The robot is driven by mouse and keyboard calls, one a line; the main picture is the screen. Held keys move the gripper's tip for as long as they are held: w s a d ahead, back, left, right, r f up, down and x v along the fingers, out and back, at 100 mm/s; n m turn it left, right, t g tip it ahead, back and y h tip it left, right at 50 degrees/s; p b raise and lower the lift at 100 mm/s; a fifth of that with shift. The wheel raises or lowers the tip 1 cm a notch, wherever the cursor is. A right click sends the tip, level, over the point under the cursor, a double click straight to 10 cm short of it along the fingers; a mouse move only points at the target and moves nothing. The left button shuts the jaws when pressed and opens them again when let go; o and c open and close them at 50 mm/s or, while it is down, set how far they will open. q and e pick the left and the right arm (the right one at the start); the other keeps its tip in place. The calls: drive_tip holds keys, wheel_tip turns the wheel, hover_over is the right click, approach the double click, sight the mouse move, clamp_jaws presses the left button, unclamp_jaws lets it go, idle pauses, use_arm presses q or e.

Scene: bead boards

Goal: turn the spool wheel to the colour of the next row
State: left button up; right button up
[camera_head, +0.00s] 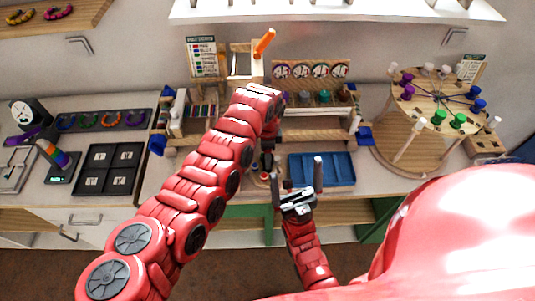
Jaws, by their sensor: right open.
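The spool wheel (432,103) is a round wooden disc on a round wooden base (388,152) at the right of the bench. It carries purple spools (408,87) at its left, green spools (439,117) at the front, blue spools (478,105) at the right and white ones at the back. Pale pegs stick out from its rim. My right gripper (297,177) is open and empty at the bench's front edge, left of the wheel and apart from it. My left gripper (266,165) is partly hidden by its arm; its jaws are unclear.
A pattern card (202,57) with coloured rows stands at the back; its text is too small to read surely. A blue tray (335,170) lies between my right gripper and the wheel. A wooden loom frame (315,133) stands mid-bench. A black tray (88,181) lies left.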

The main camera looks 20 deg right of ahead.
use_arm(q)
clamp_jaws()
drive_tip(key=n+b, duration=0.2)
drive_tip(key=shift+f+b, duration=0.2)
drive_tip(key=shift+b, duration=0.15)
drive_tip(key=n+b, duration=0.4)
drive_tip(key=shift+n+b, duration=0.35)
drive_tip(key=shift+n, duration=0.05)
drive_tip(key=shift+n+b, duration=0.75)
drive_tip(key=shift+n, duration=0.15)
drive_tip(key=shift+r+n+b, duration=0.2)
drive_tip(key=shift+n+b, duration=0.25)
drive_tip(key=shift+n, duration=2.25)
